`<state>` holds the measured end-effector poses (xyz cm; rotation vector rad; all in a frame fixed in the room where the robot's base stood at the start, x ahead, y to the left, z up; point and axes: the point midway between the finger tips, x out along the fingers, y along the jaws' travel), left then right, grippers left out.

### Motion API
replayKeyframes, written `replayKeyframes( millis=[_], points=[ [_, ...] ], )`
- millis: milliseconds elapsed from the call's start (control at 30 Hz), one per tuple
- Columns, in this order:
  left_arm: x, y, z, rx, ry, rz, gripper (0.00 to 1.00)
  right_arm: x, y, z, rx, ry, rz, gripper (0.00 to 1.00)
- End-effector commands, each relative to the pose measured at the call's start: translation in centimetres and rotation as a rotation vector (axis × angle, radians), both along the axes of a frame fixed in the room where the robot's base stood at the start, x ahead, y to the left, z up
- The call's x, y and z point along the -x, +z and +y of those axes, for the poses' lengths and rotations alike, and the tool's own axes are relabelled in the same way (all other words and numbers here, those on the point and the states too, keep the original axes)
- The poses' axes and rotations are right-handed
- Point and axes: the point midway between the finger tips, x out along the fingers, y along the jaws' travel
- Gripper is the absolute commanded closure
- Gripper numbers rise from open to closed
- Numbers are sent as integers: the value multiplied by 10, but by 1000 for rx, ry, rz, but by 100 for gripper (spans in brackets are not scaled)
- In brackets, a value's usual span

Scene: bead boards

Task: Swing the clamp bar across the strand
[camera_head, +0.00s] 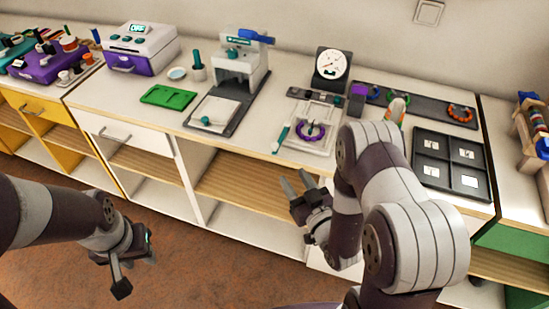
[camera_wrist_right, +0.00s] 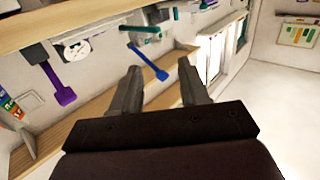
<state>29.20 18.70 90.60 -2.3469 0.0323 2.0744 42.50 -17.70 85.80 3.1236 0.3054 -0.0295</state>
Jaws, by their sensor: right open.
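A white board with a purple bead strand (camera_head: 310,132) curved into a ring lies near the counter's front edge. A slim teal-ended bar (camera_head: 281,138), which looks like the clamp bar, lies along the board's left side, beside the strand and not across it. My right gripper (camera_head: 298,183) is open and empty, below and in front of the counter edge, apart from the board. Its two fingers also show apart in the right wrist view (camera_wrist_right: 158,85). My left gripper (camera_head: 134,268) hangs over the floor at lower left, empty, with its fingers apart.
A white press (camera_head: 238,65) stands left of the board, with a green tray (camera_head: 168,97) further left. A dial gauge (camera_head: 331,66) stands behind the board. A dark compartment tray (camera_head: 450,160) lies to the right, beyond my right arm. Open shelves (camera_head: 250,180) lie below the counter.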

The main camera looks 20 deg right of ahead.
Motion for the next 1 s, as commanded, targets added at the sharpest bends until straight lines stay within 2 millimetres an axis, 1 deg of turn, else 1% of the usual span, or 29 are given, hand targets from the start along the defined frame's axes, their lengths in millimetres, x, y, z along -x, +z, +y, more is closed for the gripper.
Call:
replayKeyframes(
  millis=[67, 167, 400, 533, 600, 700, 933, 967, 1000],
  points=[
    [0, 0, 0, 0, 0, 0, 63, -6, 5, 1, -1, 0, -26, 55],
    [0, 1, 0, 0, 0, 0, 63, -24, 7, 5, 0, 1, -30, 55],
    [0, 3, 0, 0, 0, 0, 63, -85, 6, 16, 0, -1, -26, 55],
    [0, 4, 0, 0, 0, 0, 63, -109, 6, 21, -1, -3, -25, 55],
    [0, 4, 0, 0, 0, 0, 63, -117, 6, 22, -1, -3, -24, 55],
    [0, 4, 0, 0, 0, 0, 63, -123, 6, 23, -1, -3, -24, 55],
    [0, 4, 0, 0, 0, 0, 63, -124, 6, 24, 0, -4, -23, 55],
    [0, 4, 0, 0, 0, 0, 63, -124, 6, 23, 0, -4, -23, 59],
    [0, 4, 0, 0, 0, 0, 63, -124, 6, 23, 0, -4, -23, 72]
  ],
)
